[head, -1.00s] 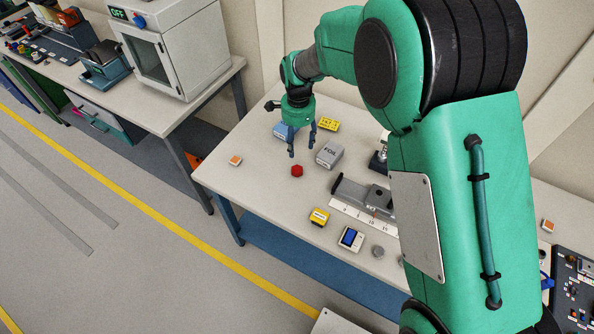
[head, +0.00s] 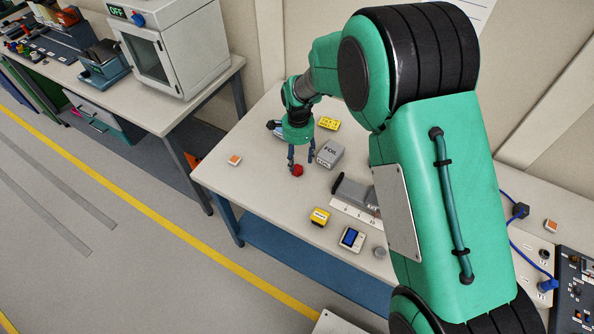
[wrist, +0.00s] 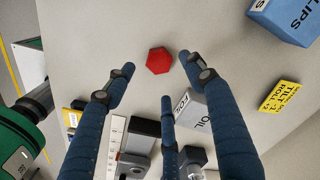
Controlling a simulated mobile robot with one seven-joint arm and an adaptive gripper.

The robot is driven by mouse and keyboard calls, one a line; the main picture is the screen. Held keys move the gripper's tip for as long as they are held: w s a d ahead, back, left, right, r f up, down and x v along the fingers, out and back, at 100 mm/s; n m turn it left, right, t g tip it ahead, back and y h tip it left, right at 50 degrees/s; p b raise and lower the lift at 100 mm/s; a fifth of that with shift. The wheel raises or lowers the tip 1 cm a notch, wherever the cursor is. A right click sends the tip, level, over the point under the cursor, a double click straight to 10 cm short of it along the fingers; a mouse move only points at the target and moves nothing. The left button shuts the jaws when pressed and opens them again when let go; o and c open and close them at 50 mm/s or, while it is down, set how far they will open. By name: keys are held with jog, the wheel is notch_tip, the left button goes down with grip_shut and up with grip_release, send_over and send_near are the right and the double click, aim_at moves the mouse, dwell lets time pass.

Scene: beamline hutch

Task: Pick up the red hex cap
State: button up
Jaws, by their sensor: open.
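The red hex cap (head: 297,170) lies on the light table (head: 262,205), just below my gripper in the head view. In the wrist view the red hex cap (wrist: 159,61) sits near the top middle, beyond the gap between the fingertips. My gripper (head: 300,162) is open and points down, with blue fingers spread. In the wrist view my gripper (wrist: 158,85) shows three fingers, and none visibly closes on the cap. The remaining height between the fingertips and the table is hard to tell.
A grey FOIL box (head: 330,153) stands close right of the cap. A yellow label block (head: 329,123) and a blue CLIPS box (wrist: 285,18) are near. A grey fixture with a ruler (head: 355,195), a yellow block (head: 320,216) and a small meter (head: 352,239) lie nearer the front.

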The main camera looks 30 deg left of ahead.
aim_at(297, 168)
jog(key=shift+s+a+f+b, duration=0.15)
jog(key=shift+f+b, duration=0.6)
jog(key=shift+f, duration=1.85)
jog(key=c, duration=0.9)
